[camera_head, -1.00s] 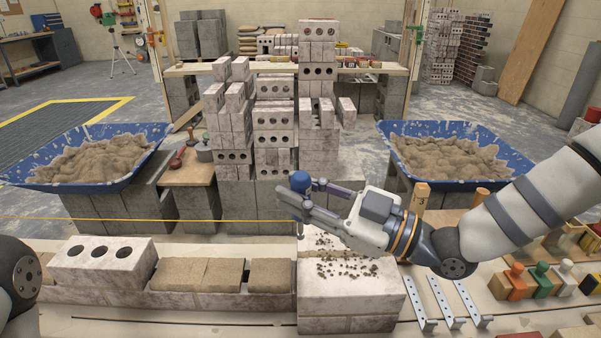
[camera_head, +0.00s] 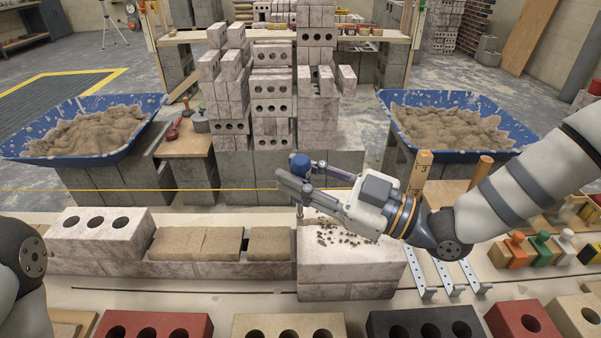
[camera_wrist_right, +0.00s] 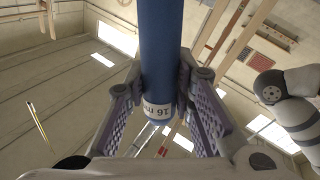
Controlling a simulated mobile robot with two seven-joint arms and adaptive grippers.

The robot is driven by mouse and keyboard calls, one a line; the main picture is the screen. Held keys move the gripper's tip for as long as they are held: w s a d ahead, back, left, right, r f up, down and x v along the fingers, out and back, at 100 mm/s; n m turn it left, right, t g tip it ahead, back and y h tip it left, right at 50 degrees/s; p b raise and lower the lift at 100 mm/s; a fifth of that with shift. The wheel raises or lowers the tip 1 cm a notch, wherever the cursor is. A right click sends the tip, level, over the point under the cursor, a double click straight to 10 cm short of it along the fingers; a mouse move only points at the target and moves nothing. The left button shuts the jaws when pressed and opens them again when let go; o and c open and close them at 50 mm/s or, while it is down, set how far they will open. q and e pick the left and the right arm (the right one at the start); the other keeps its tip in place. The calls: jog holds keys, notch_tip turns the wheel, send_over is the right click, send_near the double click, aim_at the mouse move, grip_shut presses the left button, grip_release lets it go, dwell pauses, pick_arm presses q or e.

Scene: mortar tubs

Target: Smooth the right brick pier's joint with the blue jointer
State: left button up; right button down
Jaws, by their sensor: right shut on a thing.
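The blue jointer (camera_head: 300,163) is held upright in my right gripper (camera_head: 294,182). Its blue handle (camera_wrist_right: 162,55), with a white printed label, stands between the gripper's pads in the right wrist view. A thin metal part (camera_head: 299,212) shows below the fingers, near the pier's left end. The right brick pier (camera_head: 352,268) is a pale block stack with dark crumbs on its top. I cannot tell whether the jointer touches it. My left arm shows at the left edge; its gripper is out of view.
A low wall of pale and tan bricks (camera_head: 195,268) runs left of the pier. Blue mortar tubs (camera_head: 62,150) and (camera_head: 505,133) stand behind on both sides. Metal brackets (camera_head: 447,268) and coloured-handled tools (camera_head: 515,252) lie right. Coloured bricks (camera_head: 426,316) line the front edge.

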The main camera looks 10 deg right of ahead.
jog(key=shift+f, duration=0.65)
dwell(0.3)
